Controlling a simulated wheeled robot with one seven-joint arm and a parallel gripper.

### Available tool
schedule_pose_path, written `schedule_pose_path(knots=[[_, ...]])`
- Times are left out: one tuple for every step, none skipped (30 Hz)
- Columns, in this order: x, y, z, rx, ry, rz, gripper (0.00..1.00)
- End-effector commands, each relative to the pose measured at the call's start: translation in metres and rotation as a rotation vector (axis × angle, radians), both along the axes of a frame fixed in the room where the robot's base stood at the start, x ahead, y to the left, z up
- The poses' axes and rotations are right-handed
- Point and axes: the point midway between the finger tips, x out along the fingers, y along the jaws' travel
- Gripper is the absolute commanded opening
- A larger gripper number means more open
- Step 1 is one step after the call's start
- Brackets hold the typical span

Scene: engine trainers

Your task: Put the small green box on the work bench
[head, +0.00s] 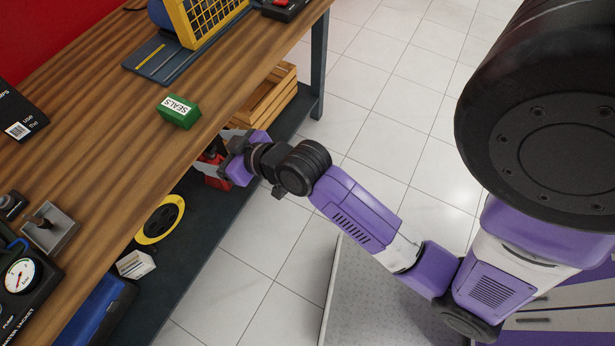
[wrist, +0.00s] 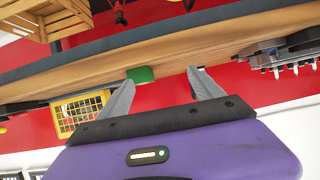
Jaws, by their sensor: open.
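The small green box (head: 178,112), with a white SEALS label on top, rests upright on the wooden work bench (head: 110,110), a little in from its front edge. It also shows in the wrist view (wrist: 141,74), which looks upside down, where part of it is hidden behind the bench edge. My gripper (head: 227,152) is at the bench's front edge, apart from the box. Its two fingers are spread with nothing between them in the wrist view (wrist: 160,77).
A yellow grille guard (head: 203,18) stands on the bench beyond the box. A gauge unit (head: 20,275) and a metal block (head: 48,230) stand at the near end. On the lower shelf are a wooden crate (head: 268,98) and a yellow-rimmed disc (head: 160,220). The bench around the box is clear.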

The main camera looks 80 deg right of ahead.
Motion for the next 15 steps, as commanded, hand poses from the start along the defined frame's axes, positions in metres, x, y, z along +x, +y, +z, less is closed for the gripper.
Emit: schedule_pose_path(knots=[[-0.019, 0.019, -0.007, 0.002, 0.001, 0.012, 0.76], [-0.029, 0.027, -0.009, 0.001, -0.006, 0.016, 0.76], [-0.042, 0.038, -0.01, -0.002, -0.015, 0.022, 0.76], [-0.052, 0.046, -0.01, -0.004, -0.02, 0.027, 0.76], [-0.062, 0.054, -0.01, -0.006, -0.027, 0.034, 0.76], [-0.076, 0.063, -0.009, -0.009, -0.036, 0.043, 0.76], [-0.087, 0.07, -0.008, -0.012, -0.042, 0.05, 0.76], [-0.097, 0.076, -0.005, -0.014, -0.049, 0.059, 0.76], [-0.111, 0.084, -0.002, -0.019, -0.059, 0.071, 0.76], [-0.122, 0.089, 0.001, -0.023, -0.066, 0.081, 0.76], [-0.132, 0.095, 0.005, -0.024, -0.073, 0.092, 0.76], [-0.146, 0.102, 0.01, -0.028, -0.082, 0.108, 0.76], [-0.156, 0.106, 0.015, -0.032, -0.09, 0.12, 0.76], [-0.166, 0.11, 0.019, -0.034, -0.098, 0.133, 0.76], [-0.179, 0.116, 0.026, -0.037, -0.107, 0.151, 0.76]])
